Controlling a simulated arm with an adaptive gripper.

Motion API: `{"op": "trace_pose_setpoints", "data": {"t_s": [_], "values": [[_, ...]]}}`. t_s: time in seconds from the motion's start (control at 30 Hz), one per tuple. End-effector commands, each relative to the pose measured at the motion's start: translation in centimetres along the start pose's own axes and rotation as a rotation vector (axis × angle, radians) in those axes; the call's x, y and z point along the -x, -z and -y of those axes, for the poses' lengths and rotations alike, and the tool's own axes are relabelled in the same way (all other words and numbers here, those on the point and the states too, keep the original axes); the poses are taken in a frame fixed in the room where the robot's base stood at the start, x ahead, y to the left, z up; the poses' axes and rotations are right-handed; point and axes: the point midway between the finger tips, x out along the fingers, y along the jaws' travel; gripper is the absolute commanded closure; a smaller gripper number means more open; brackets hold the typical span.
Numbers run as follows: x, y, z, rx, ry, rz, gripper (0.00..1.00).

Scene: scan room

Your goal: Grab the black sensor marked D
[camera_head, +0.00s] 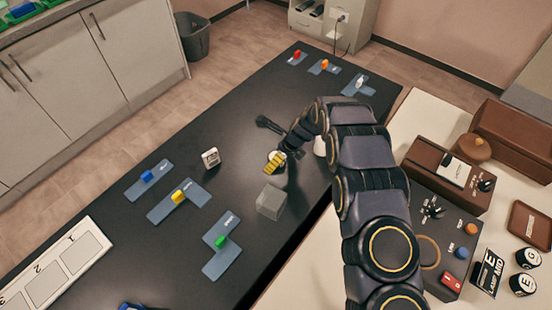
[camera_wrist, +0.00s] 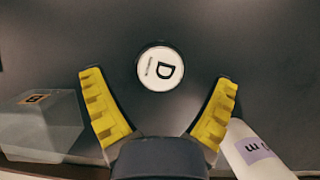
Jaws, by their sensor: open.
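The black sensor marked D (camera_wrist: 160,68) shows in the wrist view as a round white face with a black D and a thin dark rim, on the dark table. My gripper (camera_wrist: 159,80) is open, its yellow ribbed fingers to the left and right of the sensor, with clear gaps on both sides. The sensor lies centred between the fingertips in the picture; its height relative to them is hard to tell. In the head view my gripper (camera_head: 275,162) is low over the table's middle and mostly covers the sensor.
A clear box (camera_wrist: 40,122) is left of my fingers; it also shows in the head view (camera_head: 270,202). A white cylinder with a purple label (camera_wrist: 258,155) is close to the right finger. A small white block (camera_head: 210,157) and blue-grey plates (camera_head: 222,262) lie on the black table.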

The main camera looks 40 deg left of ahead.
Motion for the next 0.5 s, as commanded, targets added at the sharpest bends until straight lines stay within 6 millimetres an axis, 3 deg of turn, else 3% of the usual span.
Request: {"op": "trace_pose_setpoints", "data": {"t_s": [0.1,0.37,0.5], "values": [[-1.43,0.07,-0.05,0.001,-0.001,-0.001,0.13],[-1.61,0.00,0.00,0.001,0.001,0.001,0.15],[-1.61,0.02,-0.01,0.001,0.000,0.000,0.74]]}}
